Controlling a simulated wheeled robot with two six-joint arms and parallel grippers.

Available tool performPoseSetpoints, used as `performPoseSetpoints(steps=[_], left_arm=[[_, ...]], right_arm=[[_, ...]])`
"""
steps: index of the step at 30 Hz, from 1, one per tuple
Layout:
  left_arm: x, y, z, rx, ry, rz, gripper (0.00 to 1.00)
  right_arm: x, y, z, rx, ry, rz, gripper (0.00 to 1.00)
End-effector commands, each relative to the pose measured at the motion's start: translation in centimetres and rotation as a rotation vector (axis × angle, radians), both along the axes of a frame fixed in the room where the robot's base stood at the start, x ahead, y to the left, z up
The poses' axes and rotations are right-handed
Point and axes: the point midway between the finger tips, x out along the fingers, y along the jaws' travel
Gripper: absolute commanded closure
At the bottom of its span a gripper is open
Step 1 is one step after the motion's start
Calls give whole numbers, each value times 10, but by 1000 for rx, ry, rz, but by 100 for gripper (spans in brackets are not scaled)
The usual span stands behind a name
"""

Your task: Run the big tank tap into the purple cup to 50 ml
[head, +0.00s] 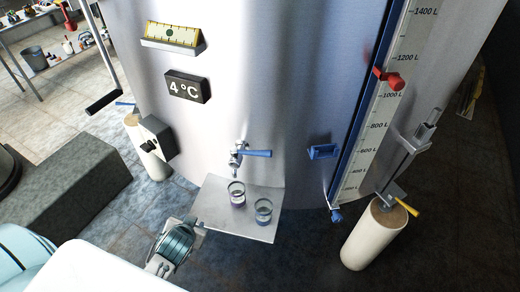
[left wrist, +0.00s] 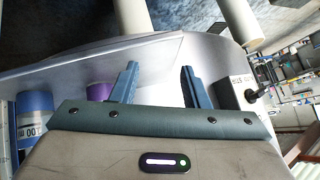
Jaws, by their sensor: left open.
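The big steel tank (head: 270,90) has a small tap (head: 237,157) with a blue lever (head: 256,153) pointing right. A clear cup with purple on it, the purple cup (head: 237,199), stands upright on a metal shelf (head: 225,222), below the spout. A second cup with blue on it (head: 264,212) stands to its right. My left gripper (head: 197,228) is at the shelf's front left edge, apart from both cups. In the left wrist view my gripper (left wrist: 160,80) is open and empty; the purple cup (left wrist: 100,91) is partly hidden behind its mount. No liquid stream is discernible.
A blue bracket (head: 322,151) and a level scale with red marker (head: 388,79) are on the tank's right. A 4 °C display (head: 187,87) is above left. A dark block (head: 75,185) stands left. Cream tank legs (head: 375,236) flank the shelf.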

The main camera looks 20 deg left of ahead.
Motion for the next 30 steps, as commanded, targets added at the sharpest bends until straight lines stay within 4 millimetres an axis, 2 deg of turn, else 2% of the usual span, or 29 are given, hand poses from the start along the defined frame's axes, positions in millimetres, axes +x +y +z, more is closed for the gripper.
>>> performPoseSetpoints(steps=[1,3,8,11,12,16,19,22,27,30], left_arm=[[15,7,30,38,-86,-7,59],[37,17,67,92,-229,-26,59],[81,24,137,194,-529,-135,59],[104,15,181,248,-710,-265,59],[111,9,198,270,-779,-337,59],[126,-24,242,323,-950,-634,59],[126,-51,255,348,-989,-897,59],[121,-71,251,360,-947,-1138,59],[112,-79,231,371,-800,-1397,59],[109,-78,223,374,-741,-1462,59]], right_arm=[[0,0,3,0,0,0,64],[0,-1,5,-1,0,0,64],[0,-1,6,-1,0,1,64],[0,-1,7,-1,0,1,64],[0,-1,7,-1,0,1,64],[0,-1,9,-1,0,0,64],[0,-1,10,-1,0,1,64],[0,-1,11,-1,0,1,64],[0,-1,12,-1,0,0,64],[0,-1,12,-1,0,0,64]])
